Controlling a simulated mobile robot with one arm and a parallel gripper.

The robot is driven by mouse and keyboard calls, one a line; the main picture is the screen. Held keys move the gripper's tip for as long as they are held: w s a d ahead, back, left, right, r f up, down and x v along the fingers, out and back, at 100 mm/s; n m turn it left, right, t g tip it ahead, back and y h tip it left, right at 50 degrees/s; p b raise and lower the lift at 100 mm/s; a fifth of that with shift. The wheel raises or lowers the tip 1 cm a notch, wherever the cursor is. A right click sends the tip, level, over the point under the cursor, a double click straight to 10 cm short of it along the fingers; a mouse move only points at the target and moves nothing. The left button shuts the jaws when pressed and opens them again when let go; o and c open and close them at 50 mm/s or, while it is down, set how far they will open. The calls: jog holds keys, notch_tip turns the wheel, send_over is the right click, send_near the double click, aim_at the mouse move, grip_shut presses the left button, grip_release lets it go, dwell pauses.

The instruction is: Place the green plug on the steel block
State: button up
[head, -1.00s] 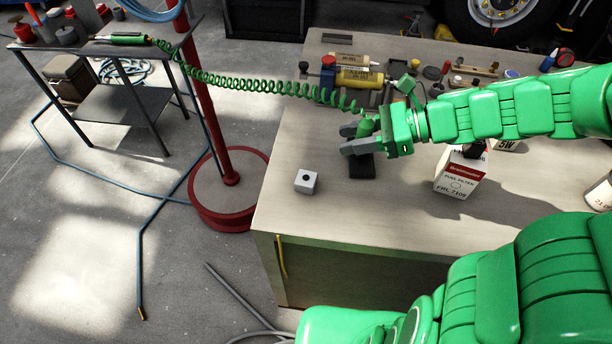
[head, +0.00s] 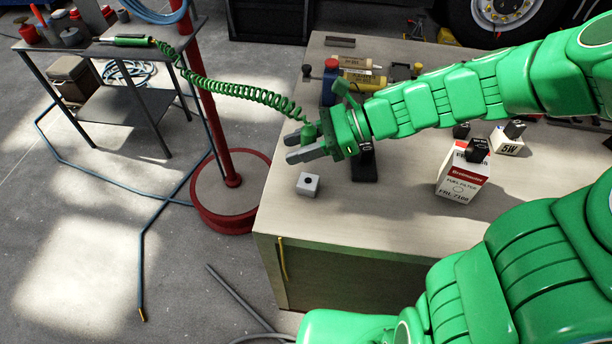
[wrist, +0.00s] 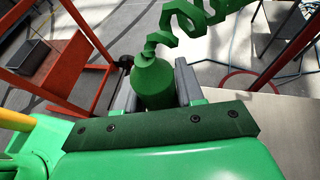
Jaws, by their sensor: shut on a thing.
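The green plug (wrist: 153,82) is held between the two grey fingers of my gripper (wrist: 155,88) in the wrist view. A green coiled cable (wrist: 195,17) leads away from its top. In the head view my gripper (head: 300,147) is above the bench near its left edge, and the plug (head: 309,131) shows partly between the fingers. The steel block (head: 308,184), a small light cube with a dark round hole in its top, sits on the bench below the gripper in the picture, apart from it.
A fuel filter box (head: 463,178) stands further right on the bench (head: 390,215). The coiled cable stretches to a side table (head: 85,47) at left, passing a red post (head: 212,110).

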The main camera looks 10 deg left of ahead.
aim_at(301, 181)
jog(key=shift+f, duration=3.9)
jog(key=shift+f, duration=0.1)
jog(key=o, duration=1.1)
